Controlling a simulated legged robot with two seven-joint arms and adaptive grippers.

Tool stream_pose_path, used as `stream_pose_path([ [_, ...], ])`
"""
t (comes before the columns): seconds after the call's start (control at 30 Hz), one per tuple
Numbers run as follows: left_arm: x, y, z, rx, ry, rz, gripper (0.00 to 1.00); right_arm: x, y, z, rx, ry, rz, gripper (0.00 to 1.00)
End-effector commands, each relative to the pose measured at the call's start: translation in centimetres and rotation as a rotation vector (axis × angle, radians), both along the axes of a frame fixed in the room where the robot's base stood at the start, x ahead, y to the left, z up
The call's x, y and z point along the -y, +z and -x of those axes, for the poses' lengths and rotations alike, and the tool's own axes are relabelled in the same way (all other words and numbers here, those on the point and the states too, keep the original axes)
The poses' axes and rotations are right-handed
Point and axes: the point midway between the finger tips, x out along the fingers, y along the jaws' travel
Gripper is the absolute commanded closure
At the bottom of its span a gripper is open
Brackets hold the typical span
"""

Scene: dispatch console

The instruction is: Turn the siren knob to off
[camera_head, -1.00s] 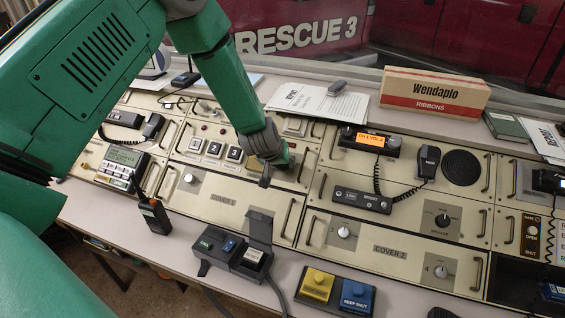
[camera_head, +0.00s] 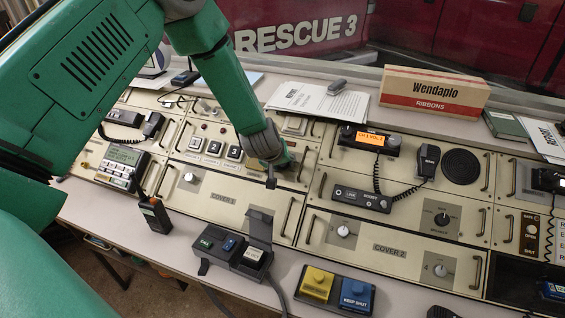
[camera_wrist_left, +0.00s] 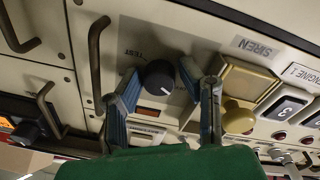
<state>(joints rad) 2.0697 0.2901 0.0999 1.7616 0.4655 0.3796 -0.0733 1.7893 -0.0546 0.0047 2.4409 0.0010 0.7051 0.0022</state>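In the left wrist view a round black knob (camera_wrist_left: 159,76) with a white pointer line sits on a grey plate, beside the printed word TEST. A SIREN label (camera_wrist_left: 258,48) is on the panel to its right. My left gripper (camera_wrist_left: 168,82) is open, with one blue-grey finger on each side of the knob in the picture. I see gaps beside the knob; contact does not show. In the head view my left gripper (camera_head: 271,178) points down at the upper console panel and hides the knob. My right gripper is not in view.
A brass-coloured knob (camera_wrist_left: 238,116) on a square plate stands close by the right finger. A metal handle (camera_wrist_left: 97,60) rises left of the black knob. Numbered buttons (camera_head: 214,147), a radio with an orange display (camera_head: 370,139) and a handheld radio (camera_head: 155,215) are around the arm.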

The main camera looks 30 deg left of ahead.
Motion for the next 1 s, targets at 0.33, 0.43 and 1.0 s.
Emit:
stream_pose_path([
  [0.33, -0.1, 0.2, 0.0, 0.006, 0.001, -0.004, 0.53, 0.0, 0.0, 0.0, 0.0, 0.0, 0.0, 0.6],
  [0.43, -0.1, 0.3, 0.0, 0.007, 0.0, -0.003, 0.53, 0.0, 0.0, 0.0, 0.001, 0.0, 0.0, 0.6],
  [1.0, 1.0, 8.0, 5.5, 0.006, -0.001, -0.004, 0.53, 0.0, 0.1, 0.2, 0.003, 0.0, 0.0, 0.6],
])
